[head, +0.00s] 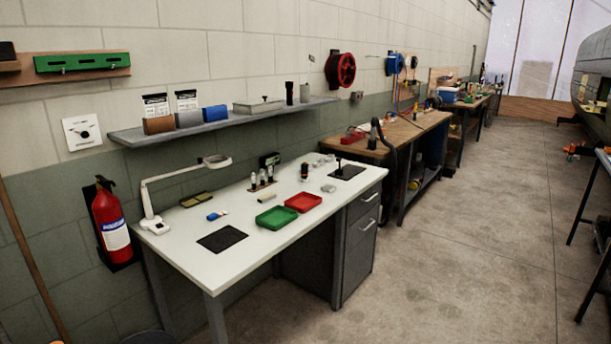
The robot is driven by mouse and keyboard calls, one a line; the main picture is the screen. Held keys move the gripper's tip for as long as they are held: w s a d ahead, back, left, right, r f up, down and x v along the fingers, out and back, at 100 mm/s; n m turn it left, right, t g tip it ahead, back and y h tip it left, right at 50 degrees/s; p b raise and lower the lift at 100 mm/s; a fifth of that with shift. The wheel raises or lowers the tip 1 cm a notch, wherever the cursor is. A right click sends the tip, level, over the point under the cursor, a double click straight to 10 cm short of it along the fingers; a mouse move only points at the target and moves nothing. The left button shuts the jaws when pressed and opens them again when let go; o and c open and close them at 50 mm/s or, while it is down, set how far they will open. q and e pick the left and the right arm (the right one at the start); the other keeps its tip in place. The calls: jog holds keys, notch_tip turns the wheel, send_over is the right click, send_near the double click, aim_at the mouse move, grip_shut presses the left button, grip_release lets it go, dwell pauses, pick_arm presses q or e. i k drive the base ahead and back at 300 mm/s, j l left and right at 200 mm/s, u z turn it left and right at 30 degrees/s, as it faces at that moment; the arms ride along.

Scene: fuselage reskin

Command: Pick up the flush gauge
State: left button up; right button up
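No object can be told for certain as the flush gauge at this size. A small dark upright tool (338,165) stands on a black plate (351,174) at the far right end of the white workbench (180,245); it may be the gauge. A small black device (270,160) stands at the bench's back, near several small bottles (261,180). A short dark cylinder (304,171) stands near the bench's middle back. Neither of my grippers is in view.
The bench also holds a green tray (276,218), a red tray (303,202), a black mat (222,239) and a magnifier lamp (153,222). A wall shelf (215,126) hangs above. A fire extinguisher (110,225) is at left. The concrete floor at right is mostly clear.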

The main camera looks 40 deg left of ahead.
aim_at(304, 167)
jog(key=u, duration=0.3)
jog(key=i, duration=4.25)
jog(key=i+u, duration=0.4)
jog(key=i+l+u, duration=0.2)
jog(key=u, duration=0.25)
jog(key=i+l+u, duration=0.4)
jog(key=i+j, duration=0.05)
jog(key=j, duration=0.05)
